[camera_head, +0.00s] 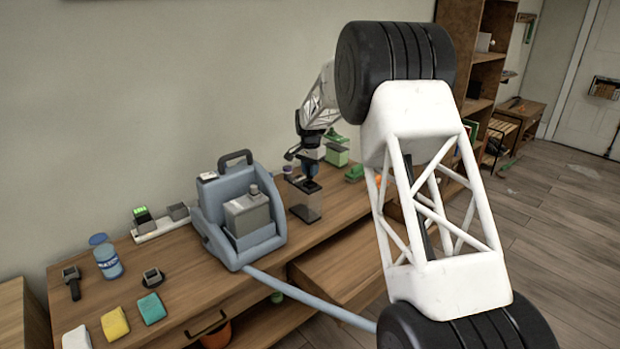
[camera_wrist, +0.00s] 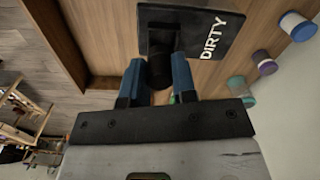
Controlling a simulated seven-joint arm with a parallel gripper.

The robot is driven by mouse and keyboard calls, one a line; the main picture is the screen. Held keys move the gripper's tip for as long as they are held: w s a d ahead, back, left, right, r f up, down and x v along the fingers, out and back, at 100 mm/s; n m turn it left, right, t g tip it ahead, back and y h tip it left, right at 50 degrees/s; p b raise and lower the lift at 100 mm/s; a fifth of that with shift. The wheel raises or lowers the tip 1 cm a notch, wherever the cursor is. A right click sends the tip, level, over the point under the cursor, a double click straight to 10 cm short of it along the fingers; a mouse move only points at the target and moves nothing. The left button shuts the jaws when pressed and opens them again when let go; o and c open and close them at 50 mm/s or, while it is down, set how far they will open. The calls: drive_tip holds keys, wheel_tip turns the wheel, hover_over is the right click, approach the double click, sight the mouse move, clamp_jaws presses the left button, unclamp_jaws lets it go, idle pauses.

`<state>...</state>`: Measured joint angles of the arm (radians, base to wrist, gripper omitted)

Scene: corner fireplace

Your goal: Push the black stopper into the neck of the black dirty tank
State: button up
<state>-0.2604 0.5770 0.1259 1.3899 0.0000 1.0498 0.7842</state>
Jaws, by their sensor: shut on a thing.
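My gripper (camera_head: 310,172) is above the tank's top, pointing down. In the wrist view the two blue fingers of my gripper (camera_wrist: 157,82) are shut on the black stopper (camera_wrist: 160,70), a short dark cylinder. The stopper lines up with the dark raised part of the lid. Black on black, I cannot tell whether it is inside the neck or only above it.
A blue-grey machine (camera_head: 213,222) holding a grey tank (camera_head: 247,212) stands left of the dirty tank; its hose crosses the bench front. A green container (camera_head: 337,156) stands behind. Sponges (camera_head: 114,323), a blue-lidded jar (camera_head: 108,262) and a charger strip (camera_head: 160,226) are further left.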

sight(310, 178)
drive_tip(key=shift+w, duration=0.2)
drive_tip(key=shift+f, duration=0.1)
drive_tip(key=shift+f, duration=1.65)
drive_tip(key=shift+f, duration=0.45)
drive_tip(key=shift+s+f, duration=0.15)
drive_tip(key=shift+f, duration=0.35)
drive_tip(key=o, duration=0.8)
drive_tip(key=shift+f, duration=0.2)
drive_tip(key=shift+c, duration=0.2)
drive_tip(key=shift+o, duration=0.6)
drive_tip(key=shift+r, duration=0.5)
wheel_tip(310, 178, up, 13)
drive_tip(key=shift+r, duration=0.1)
